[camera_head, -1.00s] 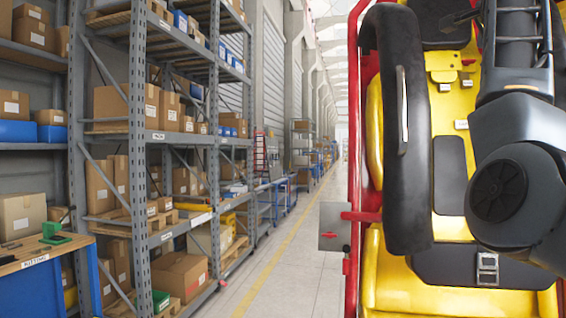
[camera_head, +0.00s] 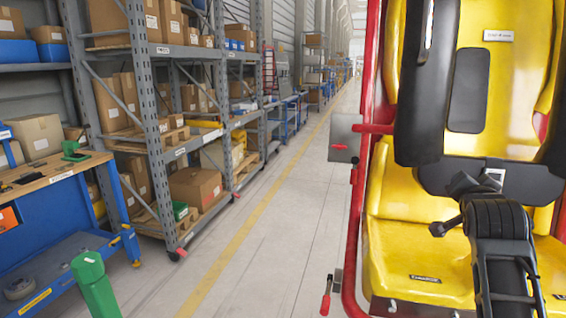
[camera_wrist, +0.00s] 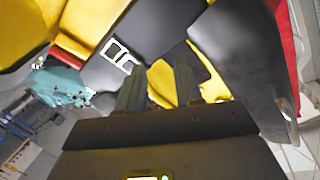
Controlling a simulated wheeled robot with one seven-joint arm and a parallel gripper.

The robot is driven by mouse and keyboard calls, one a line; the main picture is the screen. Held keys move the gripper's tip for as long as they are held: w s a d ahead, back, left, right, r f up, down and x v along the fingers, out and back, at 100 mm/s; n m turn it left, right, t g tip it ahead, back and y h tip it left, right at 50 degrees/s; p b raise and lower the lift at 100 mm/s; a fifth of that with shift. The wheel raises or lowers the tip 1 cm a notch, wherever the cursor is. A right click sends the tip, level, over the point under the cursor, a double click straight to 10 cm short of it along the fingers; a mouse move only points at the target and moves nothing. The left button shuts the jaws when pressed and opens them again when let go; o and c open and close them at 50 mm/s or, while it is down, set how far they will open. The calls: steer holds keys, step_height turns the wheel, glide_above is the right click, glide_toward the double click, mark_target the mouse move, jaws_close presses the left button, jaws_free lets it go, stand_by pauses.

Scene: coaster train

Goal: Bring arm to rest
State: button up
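My arm (camera_head: 503,235) shows at the lower right of the head view, in front of a yellow coaster seat (camera_head: 415,240). Its far end is dark and small near the seat's black belt, and I cannot make out the fingers there. In the wrist view my gripper (camera_wrist: 159,85) has two grey fingers standing apart, with yellow seat visible in the gap. Nothing shows between them. A belt buckle (camera_wrist: 119,53) lies just beyond the left finger; I cannot tell whether anything touches.
The coaster car has a red frame (camera_head: 367,70) and a black padded restraint (camera_head: 420,110). A grey plate (camera_head: 344,138) juts out on its left. A workbench (camera_head: 60,178) and shelves with boxes stand at the left. The aisle floor (camera_head: 270,240) is clear.

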steer(key=s+a+f+n+y, duration=0.2)
steer(key=s+a+f+n, duration=0.25)
steer(key=s+f, duration=0.75)
steer(key=s+a+f+n+y, duration=0.25)
steer(key=s+a+f, duration=0.25)
steer(key=s+f, duration=0.7)
steer(key=s+a+r+n+y, duration=0.1)
steer(key=s+a, duration=0.2)
steer(key=s, duration=0.6)
steer(key=s+a+r+n+y, duration=0.1)
steer(key=s+a+n, duration=0.1)
steer(key=s, duration=0.7)
steer(key=s+a+r, duration=0.2)
steer(key=s+r, duration=0.1)
steer(key=s, duration=0.4)
steer(key=s+a+r+n, duration=0.1)
steer(key=s+r, duration=0.3)
steer(key=s, duration=0.4)
steer(key=shift+a+y, duration=0.35)
steer(key=shift+s, duration=0.1)
